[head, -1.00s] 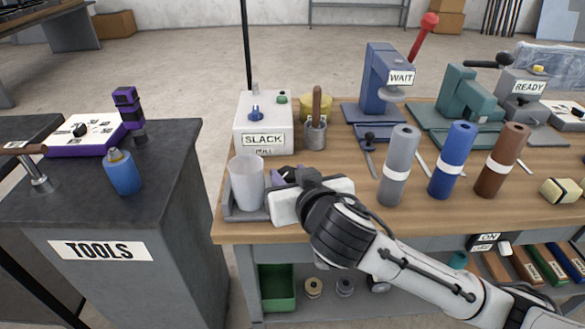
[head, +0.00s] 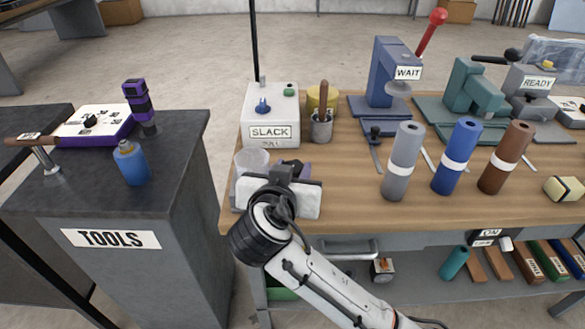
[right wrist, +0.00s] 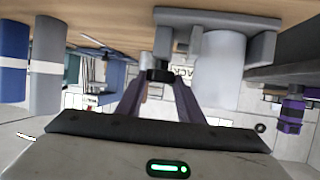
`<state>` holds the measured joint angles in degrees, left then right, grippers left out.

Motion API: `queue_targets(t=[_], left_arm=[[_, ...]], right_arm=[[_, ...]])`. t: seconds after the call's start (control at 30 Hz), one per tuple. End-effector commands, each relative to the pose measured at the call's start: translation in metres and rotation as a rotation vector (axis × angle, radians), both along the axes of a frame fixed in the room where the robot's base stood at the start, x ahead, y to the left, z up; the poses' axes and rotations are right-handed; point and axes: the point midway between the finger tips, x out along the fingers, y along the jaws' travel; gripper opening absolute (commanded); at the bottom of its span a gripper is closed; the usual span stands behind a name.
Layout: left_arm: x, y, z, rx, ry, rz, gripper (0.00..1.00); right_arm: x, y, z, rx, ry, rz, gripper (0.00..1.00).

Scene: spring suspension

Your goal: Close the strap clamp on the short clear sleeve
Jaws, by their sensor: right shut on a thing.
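The short clear sleeve (head: 250,161), a frosted, cup-like cylinder, stands at the bench's left front corner, partly hidden by my right gripper. It also shows upside down in the right wrist view (right wrist: 217,70), against a grey holder (right wrist: 222,22). My right gripper (head: 292,168) is beside the sleeve. In the right wrist view its purple fingers (right wrist: 160,84) close on a small dark knob (right wrist: 160,74) at the end of a grey bracket beside the sleeve. I cannot make out the strap or whether the clamp is closed. My left gripper is out of view.
A white box labelled SLACK (head: 271,112) and a cup with a wooden-handled tool (head: 321,128) stand behind. Grey (head: 403,160), blue (head: 457,158) and brown (head: 506,158) cylinders stand to the right. The dark TOOLS cabinet (head: 185,200) is left, across a gap.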

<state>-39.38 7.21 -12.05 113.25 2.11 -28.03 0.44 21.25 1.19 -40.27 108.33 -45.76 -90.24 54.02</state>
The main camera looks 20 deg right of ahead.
Motion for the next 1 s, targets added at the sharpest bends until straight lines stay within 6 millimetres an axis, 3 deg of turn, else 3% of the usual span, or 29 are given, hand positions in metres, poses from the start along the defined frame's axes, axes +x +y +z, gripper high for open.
queue_targets(t=[0.23,0.27,0.37,1.0], left_arm=[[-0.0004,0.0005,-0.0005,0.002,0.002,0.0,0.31],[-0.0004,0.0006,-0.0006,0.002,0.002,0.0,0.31],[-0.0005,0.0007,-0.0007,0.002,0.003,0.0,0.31],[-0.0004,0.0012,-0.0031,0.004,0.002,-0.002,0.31]], right_arm=[[-0.0002,-0.0009,-0.0013,-0.001,0.003,-0.001,0.12],[-0.0002,-0.0009,-0.0013,-0.001,0.003,-0.001,0.37],[-0.0001,-0.0009,-0.0011,-0.001,0.003,-0.001,0.52],[-0.0002,-0.0032,0.0005,-0.005,-0.004,0.073,0.52]])
